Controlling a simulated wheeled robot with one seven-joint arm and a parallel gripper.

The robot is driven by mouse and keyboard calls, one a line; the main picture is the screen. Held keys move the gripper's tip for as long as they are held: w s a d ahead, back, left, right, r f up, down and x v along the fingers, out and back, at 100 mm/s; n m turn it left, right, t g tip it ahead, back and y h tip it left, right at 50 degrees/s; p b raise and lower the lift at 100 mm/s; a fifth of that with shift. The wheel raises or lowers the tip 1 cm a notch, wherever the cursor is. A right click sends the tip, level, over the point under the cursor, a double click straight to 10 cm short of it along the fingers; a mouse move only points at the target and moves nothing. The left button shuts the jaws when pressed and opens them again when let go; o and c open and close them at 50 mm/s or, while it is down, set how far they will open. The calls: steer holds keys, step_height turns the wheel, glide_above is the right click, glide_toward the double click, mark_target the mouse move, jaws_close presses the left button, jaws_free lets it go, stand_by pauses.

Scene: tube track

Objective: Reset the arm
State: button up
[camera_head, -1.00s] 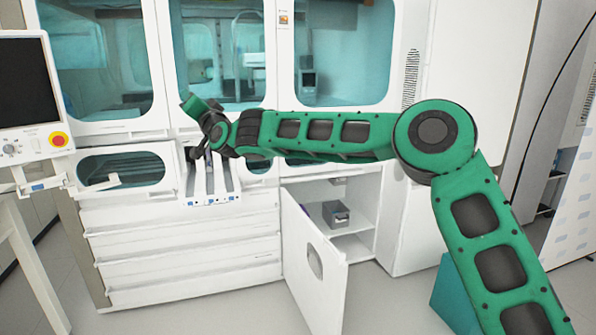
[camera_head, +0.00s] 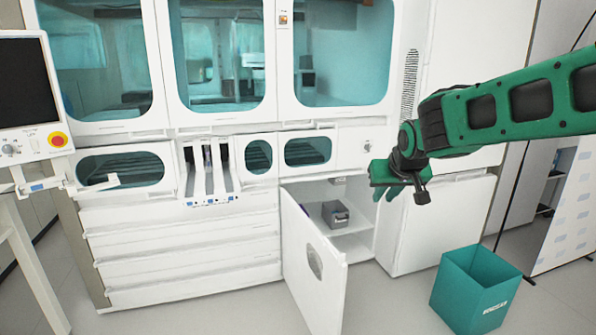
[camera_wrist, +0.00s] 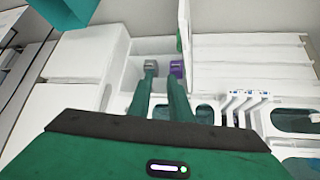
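My green arm reaches in from the right in the head view. My gripper (camera_head: 385,194) hangs from its end, in front of the white machine and to the right of the open cabinet, clear of both. In the wrist view its two fingers (camera_wrist: 164,70) point away from the camera, with a gap between them. I see nothing held in that gap. The three-slot track (camera_head: 210,172) juts from the machine's front, well left of my gripper. It also shows at the right in the wrist view (camera_wrist: 243,105).
A cabinet door (camera_head: 312,265) stands open at the lower middle. A small grey box (camera_head: 336,214) sits on the shelf inside. A teal bin (camera_head: 475,290) stands on the floor below my arm. A monitor with a red button (camera_head: 57,139) is at the left.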

steer(key=s+d+f+m+g+h, duration=0.1)
steer(key=s+d+f+m+g, duration=0.15)
steer(key=s+d, duration=0.7)
steer(key=s+d+f+m+g+h, duration=0.1)
steer(key=s+d+f+g, duration=0.15)
steer(key=s+d, duration=0.7)
steer(key=s+f+m+g+y, duration=0.1)
steer(key=s+f, duration=0.1)
steer(key=s, duration=0.9)
steer(key=s+f+m+g+y, duration=0.1)
steer(key=s+f+m+g, duration=0.1)
steer(key=s, duration=0.9)
steer(key=shift+s+a+f, duration=0.25)
steer(key=shift+a+f, duration=0.05)
steer(key=shift+f, duration=0.3)
steer(key=shift+w+f, duration=0.25)
steer(key=shift+w, duration=0.4)
